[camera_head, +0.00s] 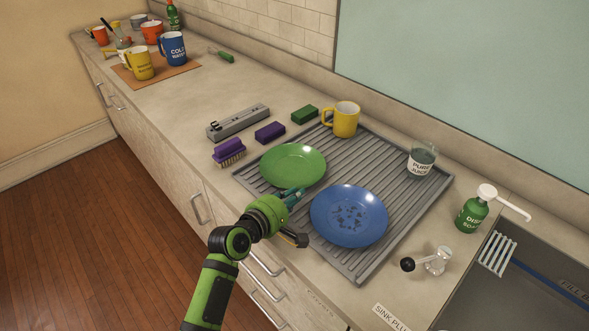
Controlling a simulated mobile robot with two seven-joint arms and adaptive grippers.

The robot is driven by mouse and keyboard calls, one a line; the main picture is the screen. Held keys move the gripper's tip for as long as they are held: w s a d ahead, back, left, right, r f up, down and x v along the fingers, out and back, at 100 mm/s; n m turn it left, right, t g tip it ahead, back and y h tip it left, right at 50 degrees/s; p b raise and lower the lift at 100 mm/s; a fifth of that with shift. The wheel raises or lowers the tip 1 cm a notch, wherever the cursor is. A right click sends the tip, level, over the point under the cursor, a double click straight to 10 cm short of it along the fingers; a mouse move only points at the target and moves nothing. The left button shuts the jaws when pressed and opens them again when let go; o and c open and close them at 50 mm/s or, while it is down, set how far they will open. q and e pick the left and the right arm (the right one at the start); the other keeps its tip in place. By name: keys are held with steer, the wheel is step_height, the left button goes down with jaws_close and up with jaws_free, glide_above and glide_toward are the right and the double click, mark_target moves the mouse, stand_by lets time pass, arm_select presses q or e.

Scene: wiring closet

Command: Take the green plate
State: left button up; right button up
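The green plate (293,163) lies on the ribbed grey drying rack (374,155), toward its left end. My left gripper (298,219) is at the front edge of the rack, just below the green plate in the picture. Its fingers are spread apart and nothing shows between them. The upper finger is close to the plate's near rim; I cannot tell whether it touches. My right gripper is not in view.
A blue plate (349,214) with dark spots lies to the right of the gripper. The counter's left middle is mostly clear.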

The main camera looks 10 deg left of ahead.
mark_target(311, 180)
arm_select(q)
steer(key=x, duration=0.3)
steer(key=a+x, duration=0.1)
steer(key=x, duration=0.1)
steer(key=shift+w+f, duration=0.25)
steer(key=shift+w, duration=0.3)
steer(key=shift+w+d, duration=0.15)
jaws_close()
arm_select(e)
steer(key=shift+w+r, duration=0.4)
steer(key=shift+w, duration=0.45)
